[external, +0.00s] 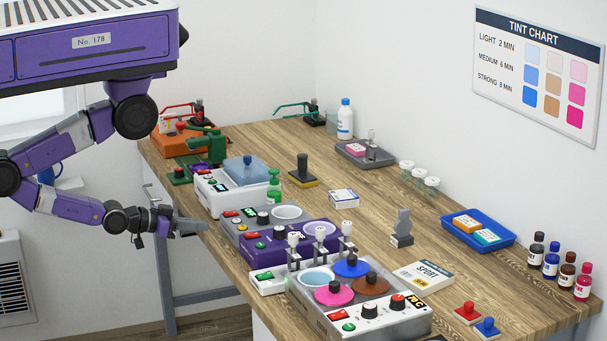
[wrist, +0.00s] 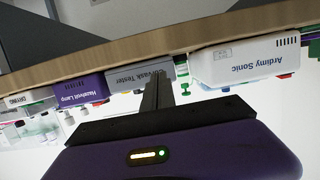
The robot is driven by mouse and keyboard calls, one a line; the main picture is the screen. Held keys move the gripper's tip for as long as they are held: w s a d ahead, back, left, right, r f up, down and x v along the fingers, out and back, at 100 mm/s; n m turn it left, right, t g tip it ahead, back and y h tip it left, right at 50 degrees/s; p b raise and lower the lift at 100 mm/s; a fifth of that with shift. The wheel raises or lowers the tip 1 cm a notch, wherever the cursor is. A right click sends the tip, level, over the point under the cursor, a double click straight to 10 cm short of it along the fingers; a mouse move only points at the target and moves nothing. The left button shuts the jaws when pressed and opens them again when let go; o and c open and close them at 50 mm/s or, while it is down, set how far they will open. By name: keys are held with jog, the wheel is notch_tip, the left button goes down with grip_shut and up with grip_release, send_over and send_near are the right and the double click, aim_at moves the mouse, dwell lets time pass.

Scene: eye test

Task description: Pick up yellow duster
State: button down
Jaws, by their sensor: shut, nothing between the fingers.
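No plain yellow cloth shows. My gripper (external: 192,227) is at the table's left edge, well left of and nearer than that block, pointing right. In the wrist view my gripper's fingers (wrist: 159,85) are together and empty, and the scene appears upside down.
The white Ardimy Sonic unit (wrist: 245,60), grey Wash Tester (wrist: 135,78) and purple lamp unit (wrist: 78,90) line the table's near edge (wrist: 150,60). Wood is bare around the block.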

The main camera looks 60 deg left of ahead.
jog(key=c, duration=0.9)
grip_release()
jog(key=shift+c, duration=0.2)
